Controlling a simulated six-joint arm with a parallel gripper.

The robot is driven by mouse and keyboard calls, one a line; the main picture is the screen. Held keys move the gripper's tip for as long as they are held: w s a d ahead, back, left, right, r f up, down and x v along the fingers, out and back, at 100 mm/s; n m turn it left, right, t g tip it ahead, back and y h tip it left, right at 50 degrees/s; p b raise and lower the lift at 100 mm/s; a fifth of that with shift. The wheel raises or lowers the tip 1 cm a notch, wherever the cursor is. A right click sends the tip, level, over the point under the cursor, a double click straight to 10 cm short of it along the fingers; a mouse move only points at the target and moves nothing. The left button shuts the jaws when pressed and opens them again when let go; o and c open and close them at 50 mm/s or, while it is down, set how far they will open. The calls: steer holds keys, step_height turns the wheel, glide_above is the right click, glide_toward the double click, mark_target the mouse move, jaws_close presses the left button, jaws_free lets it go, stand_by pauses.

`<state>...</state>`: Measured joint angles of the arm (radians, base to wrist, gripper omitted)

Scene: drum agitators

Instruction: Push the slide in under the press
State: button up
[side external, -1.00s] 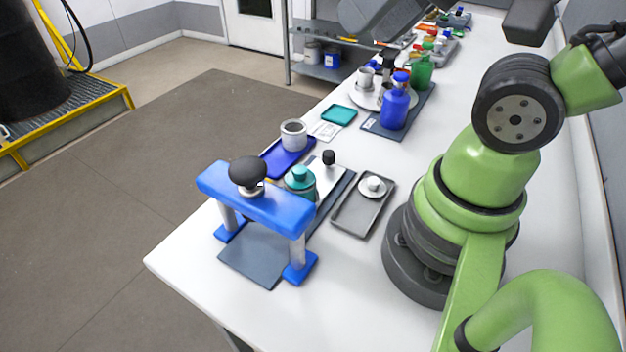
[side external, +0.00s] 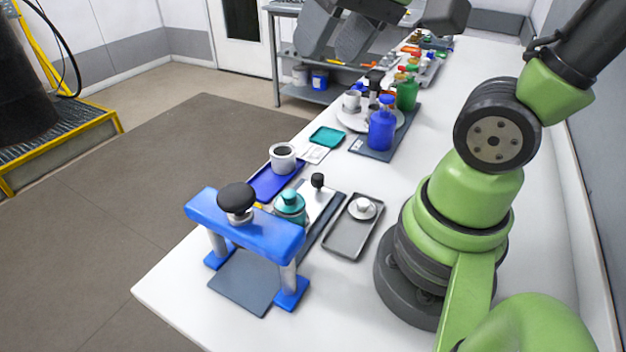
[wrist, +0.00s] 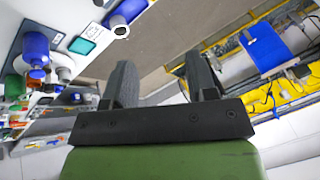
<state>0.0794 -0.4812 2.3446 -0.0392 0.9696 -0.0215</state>
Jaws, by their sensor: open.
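The press (side external: 245,225) has a blue crossbar with a black knob on two posts, over a dark base plate (side external: 242,282) at the near end of the white bench. The slide (side external: 318,203) is a pale plate with a small black knob, on a dark rail behind the press. A teal-capped jar (side external: 290,207) stands by its near end, just behind the crossbar, which hides part of the jar and rail. My gripper (side external: 345,35) is at the top of the side view, above and beyond the press. In the wrist view its two fingers (wrist: 162,80) are apart with nothing between them.
A grey tray (side external: 345,238) with a white lidded piece lies right of the slide. A blue tray (side external: 270,184) with a white mug (side external: 283,158) lies left of it. A blue bottle (side external: 382,130) and a green bottle (side external: 407,95) stand farther back. The bench's near corner is clear.

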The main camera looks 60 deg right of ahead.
steer(key=w+d+f+m+g, duration=0.2)
steer(key=w+d+f+g, duration=0.15)
steer(key=w, duration=0.25)
steer(key=m+g+y, duration=0.2)
steer(key=g, duration=0.3)
glide_toward(318, 175)
steer(key=x, duration=0.9)
steer(key=shift+a+f, duration=0.15)
steer(key=shift+f, duration=0.05)
steer(key=shift+c, duration=0.2)
